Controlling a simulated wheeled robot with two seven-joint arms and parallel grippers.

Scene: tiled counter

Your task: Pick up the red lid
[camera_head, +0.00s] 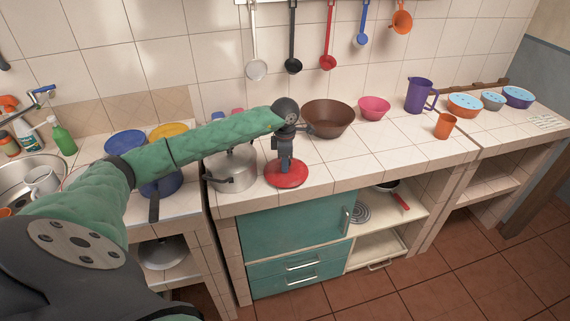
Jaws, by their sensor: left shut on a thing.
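The red lid (288,174) is a flat round disc at the front of the tiled counter, just right of a metal pot. My left gripper (285,162) comes down on it from above and is shut on it, at the middle of its top. The fingertips and the grip point are small and partly hidden, and I cannot tell whether the lid touches the counter or is slightly raised. My right gripper is not in view.
The metal pot (232,169) stands close left of the lid. A brown bowl (327,118) and a pink bowl (374,108) stand behind and to the right. The counter (385,150) right of the lid is clear. Utensils hang on the wall.

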